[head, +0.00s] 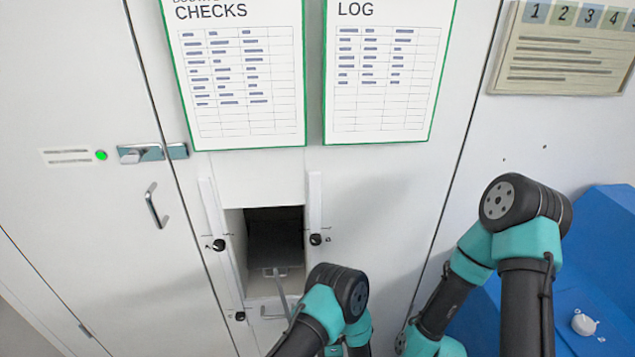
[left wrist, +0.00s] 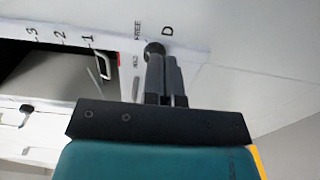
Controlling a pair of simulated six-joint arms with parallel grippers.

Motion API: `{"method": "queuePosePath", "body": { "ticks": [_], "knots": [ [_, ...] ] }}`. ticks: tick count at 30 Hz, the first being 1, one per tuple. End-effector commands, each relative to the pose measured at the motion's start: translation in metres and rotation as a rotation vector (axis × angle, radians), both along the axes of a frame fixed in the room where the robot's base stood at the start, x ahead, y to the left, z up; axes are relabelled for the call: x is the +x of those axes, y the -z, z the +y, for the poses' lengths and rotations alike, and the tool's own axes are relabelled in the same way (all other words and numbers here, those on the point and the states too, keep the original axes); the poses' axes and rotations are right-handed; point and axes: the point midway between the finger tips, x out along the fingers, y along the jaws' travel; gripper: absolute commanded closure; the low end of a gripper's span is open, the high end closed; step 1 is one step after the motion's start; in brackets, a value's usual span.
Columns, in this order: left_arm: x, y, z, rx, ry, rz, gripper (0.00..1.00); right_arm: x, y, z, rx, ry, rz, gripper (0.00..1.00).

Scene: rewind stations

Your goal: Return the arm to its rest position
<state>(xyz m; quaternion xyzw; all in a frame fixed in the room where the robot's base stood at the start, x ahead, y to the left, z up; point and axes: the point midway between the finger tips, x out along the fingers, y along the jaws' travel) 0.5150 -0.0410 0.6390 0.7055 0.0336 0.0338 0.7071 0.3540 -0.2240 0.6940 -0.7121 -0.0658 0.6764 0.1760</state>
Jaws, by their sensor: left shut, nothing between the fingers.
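My left gripper (left wrist: 164,62) shows in the left wrist view with its two dark fingers closed together and nothing between them. Its tips are close to a round black knob (left wrist: 154,48) on a white strip with the letter D beside it. I cannot tell whether the tips touch the knob. In the head view my left arm bends at the bottom centre, in front of the open compartment, and its gripper is hidden. My right arm stands bent at the right, and its gripper does not show.
The white cabinet has an open compartment (head: 275,232) with a drawer-like grey piece inside. Black knobs (head: 316,239) (head: 219,244) flank it. A door handle (head: 156,205) sticks out at left. A blue block (head: 590,265) with a white knob (head: 583,324) stands at right.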

Motion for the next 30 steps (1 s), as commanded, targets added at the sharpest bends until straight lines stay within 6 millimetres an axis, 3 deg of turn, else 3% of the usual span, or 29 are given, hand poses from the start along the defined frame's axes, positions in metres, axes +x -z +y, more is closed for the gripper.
{"method": "queuePosePath", "body": {
  "ticks": [9, 14, 23, 30],
  "knots": [
    [0.001, 0.000, 0.002, 0.006, 0.000, 0.009, 1.00, 0.000, 0.000, 0.000, 0.000, 0.000, 0.000, 0.57],
    [0.011, 0.001, 0.017, 0.057, 0.009, 0.094, 1.00, 0.000, 0.000, 0.000, 0.000, 0.000, 0.000, 0.57],
    [0.029, 0.005, 0.085, 0.305, 0.158, 0.479, 1.00, 0.000, 0.000, 0.000, 0.000, 0.000, 0.000, 0.57],
    [0.004, 0.002, 0.147, 0.507, 0.410, 0.760, 1.00, 0.000, 0.000, 0.000, 0.000, 0.000, 0.000, 0.57]
  ]
}}
